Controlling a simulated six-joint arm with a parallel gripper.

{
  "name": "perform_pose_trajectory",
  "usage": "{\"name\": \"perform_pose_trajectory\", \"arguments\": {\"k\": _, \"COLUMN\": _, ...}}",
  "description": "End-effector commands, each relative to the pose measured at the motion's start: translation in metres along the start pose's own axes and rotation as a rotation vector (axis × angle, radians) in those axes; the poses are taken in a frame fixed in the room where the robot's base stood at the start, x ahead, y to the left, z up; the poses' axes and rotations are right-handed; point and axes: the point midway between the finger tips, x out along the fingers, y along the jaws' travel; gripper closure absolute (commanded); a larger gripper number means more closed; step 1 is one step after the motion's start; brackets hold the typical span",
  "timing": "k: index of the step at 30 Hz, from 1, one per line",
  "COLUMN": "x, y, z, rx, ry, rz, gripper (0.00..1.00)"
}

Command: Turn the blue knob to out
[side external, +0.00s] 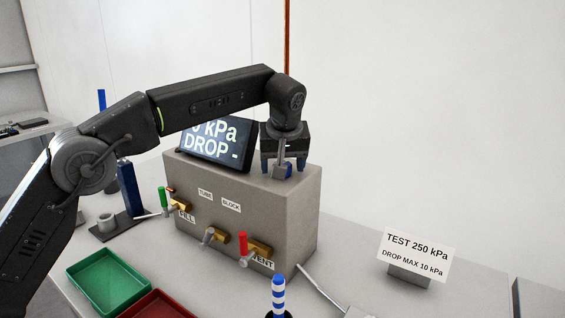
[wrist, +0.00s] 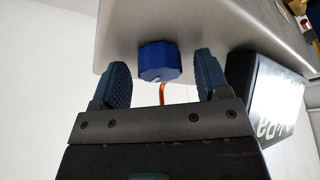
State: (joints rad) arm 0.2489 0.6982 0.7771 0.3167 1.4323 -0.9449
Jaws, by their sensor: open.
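The blue knob (wrist: 159,62) sits on the top face of the grey test box (side external: 245,222), near its right end. In the wrist view it lies between the two open fingers of my gripper (wrist: 162,80), with a gap on each side. A small white mark shows on the knob's lower edge, but I cannot read its setting. In the side view my gripper (side external: 285,170) points down over the box top, and only a bit of blue knob (side external: 288,169) shows behind the fingers. Any label for "out" is hidden.
A display (side external: 218,143) stands on the box, close beside my gripper. Green-handled (side external: 162,197) and red-handled (side external: 243,244) valves stick out of the front. Green (side external: 108,281) and red (side external: 160,304) trays, a blue-striped post (side external: 278,295) and a sign (side external: 415,255) stand around the box.

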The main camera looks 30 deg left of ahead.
Motion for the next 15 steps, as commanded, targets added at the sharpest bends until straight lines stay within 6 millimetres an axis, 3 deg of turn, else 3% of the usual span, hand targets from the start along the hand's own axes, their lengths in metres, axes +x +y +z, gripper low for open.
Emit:
{"name": "perform_pose_trajectory", "arguments": {"k": 5, "x": -0.008, "y": 0.001, "z": 0.000, "rx": 0.001, "ry": 0.001, "rz": 0.002, "gripper": 0.31}}
{"name": "perform_pose_trajectory", "arguments": {"k": 15, "x": -0.060, "y": 0.001, "z": 0.000, "rx": 0.000, "ry": 0.002, "rz": 0.002, "gripper": 0.31}}
